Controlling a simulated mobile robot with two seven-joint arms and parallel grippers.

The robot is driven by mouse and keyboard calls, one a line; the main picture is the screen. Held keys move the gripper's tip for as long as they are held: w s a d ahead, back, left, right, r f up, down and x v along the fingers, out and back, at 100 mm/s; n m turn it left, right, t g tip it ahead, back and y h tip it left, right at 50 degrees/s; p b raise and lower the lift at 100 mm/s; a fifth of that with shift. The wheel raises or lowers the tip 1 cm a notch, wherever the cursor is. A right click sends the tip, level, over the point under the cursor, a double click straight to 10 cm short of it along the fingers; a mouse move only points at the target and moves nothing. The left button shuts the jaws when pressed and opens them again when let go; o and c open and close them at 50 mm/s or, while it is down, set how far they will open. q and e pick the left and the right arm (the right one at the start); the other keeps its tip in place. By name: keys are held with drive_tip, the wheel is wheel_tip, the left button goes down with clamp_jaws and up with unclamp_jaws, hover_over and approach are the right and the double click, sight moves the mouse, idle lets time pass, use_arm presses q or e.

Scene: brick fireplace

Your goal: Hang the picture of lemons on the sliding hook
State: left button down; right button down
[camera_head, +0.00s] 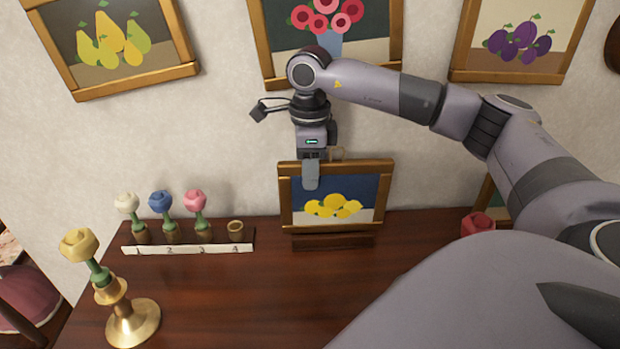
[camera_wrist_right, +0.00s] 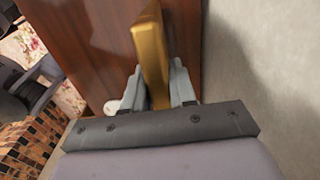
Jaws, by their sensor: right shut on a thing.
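The picture of lemons (camera_head: 335,208) has a gold-brown frame and a dark blue background, and is upright close to the wall above the back of the wooden top. My right gripper (camera_head: 311,174) comes down from above and is shut on the frame's top edge, left of its middle. In the right wrist view, the gold frame bar (camera_wrist_right: 150,55) lies between the two fingers of the gripper (camera_wrist_right: 158,90). A small brownish loop or hook (camera_head: 336,154) shows just above the frame, beside the gripper. I cannot tell whether it touches the frame. My left gripper is not in view.
Pictures of pears (camera_head: 110,45), flowers (camera_head: 328,20) and plums (camera_head: 520,40) hang above. A low wooden stand (camera_head: 333,241) is below the lemons. Several flowers stand left behind a numbered strip (camera_head: 188,249), near a brass candlestick (camera_head: 132,322). A red flower (camera_head: 478,223) is at right.

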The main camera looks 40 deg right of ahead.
wheel_tip(320, 180, down, 2)
drive_tip(key=shift+f, duration=0.1)
drive_tip(key=shift+f, duration=0.1)
drive_tip(key=c, duration=0.9)
unclamp_jaws()
drive_tip(key=r+b, duration=0.1)
drive_tip(key=r, duration=0.6)
drive_tip(key=shift+a, duration=0.2)
